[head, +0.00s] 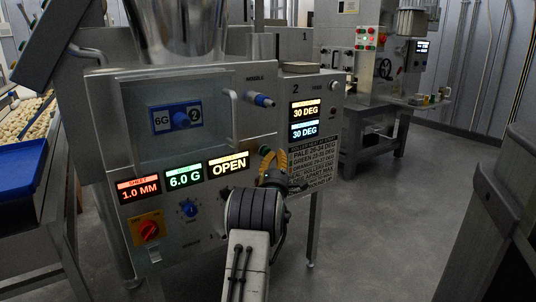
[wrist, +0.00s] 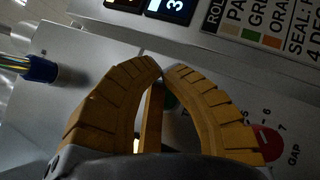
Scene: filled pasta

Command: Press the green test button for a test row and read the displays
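My gripper (head: 271,158) is in front of the lower right of the machine's front panel (head: 225,135). In the wrist view its yellow fingers (wrist: 162,70) meet at the tips with nothing seen between them. A green button (wrist: 170,101) shows partly behind the fingers; most of it is hidden, and I cannot tell whether the fingers touch it. In the head view the red-topped display (head: 138,190) reads 1.0 MM, the green-topped display (head: 184,177) 6.0 G and the yellow-topped display (head: 229,165) OPEN. The upper display (head: 305,110) and lower display (head: 304,131) at right both read 30 DEG.
A red knob (wrist: 266,143) by a GAP scale is close to the right finger. A blue-collared fitting (head: 262,100) sticks out above my gripper. A red rotary switch (head: 149,230) is at lower left. A dark bin (head: 490,215) stands at right; floor between is clear.

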